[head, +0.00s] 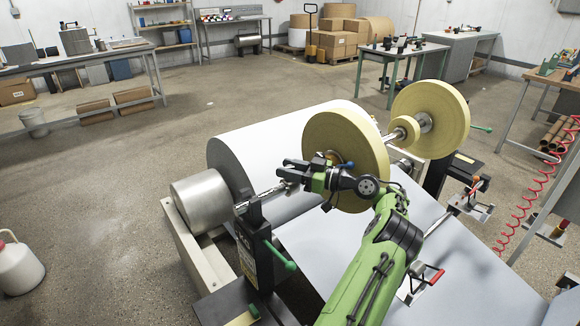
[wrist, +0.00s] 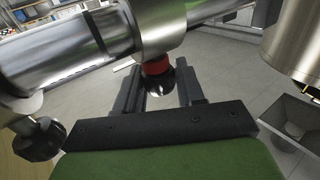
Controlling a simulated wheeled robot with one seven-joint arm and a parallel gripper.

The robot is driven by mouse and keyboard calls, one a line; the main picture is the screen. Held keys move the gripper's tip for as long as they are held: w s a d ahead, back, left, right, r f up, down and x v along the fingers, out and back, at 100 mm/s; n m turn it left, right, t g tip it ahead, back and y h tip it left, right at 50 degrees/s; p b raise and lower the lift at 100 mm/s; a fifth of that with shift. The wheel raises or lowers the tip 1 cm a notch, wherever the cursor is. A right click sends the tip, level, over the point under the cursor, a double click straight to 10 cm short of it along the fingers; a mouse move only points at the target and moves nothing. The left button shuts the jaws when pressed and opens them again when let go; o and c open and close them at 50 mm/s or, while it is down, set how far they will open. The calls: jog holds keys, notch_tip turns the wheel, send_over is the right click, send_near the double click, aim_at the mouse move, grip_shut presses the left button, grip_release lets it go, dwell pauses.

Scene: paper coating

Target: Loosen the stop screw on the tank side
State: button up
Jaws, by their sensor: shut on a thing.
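A stop screw with a black round knob (wrist: 158,82) and a red ring shows in the wrist view, below a metal collar (wrist: 162,22) on the shaft (wrist: 70,48). My gripper (wrist: 158,88) has its two dark fingers on either side of this knob and is shut on it. In the head view, my gripper (head: 284,172) reaches left to the shaft (head: 266,193) beside the large white paper roll (head: 265,145). The knob itself is hidden there. A second black knob (wrist: 40,140) hangs under the shaft at the left of the wrist view.
A metal drum (head: 202,202) and a black stand (head: 252,250) with a green handle are close to my gripper. Yellow discs (head: 340,148) stand right behind my wrist. A grey sheet (head: 335,255) lies below my arm. The floor at left is mostly clear.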

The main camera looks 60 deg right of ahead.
jog(key=o, duration=0.9)
jog(key=s+p, duration=0.1)
jog(key=s, duration=0.4)
jog(key=s+p, duration=0.2)
jog(key=s, duration=0.3)
jog(key=s+d+p, duration=0.1)
jog(key=s, duration=0.4)
jog(key=shift+s+d, duration=0.1)
jog(key=shift+s, duration=0.25)
jog(key=shift+o, duration=0.2)
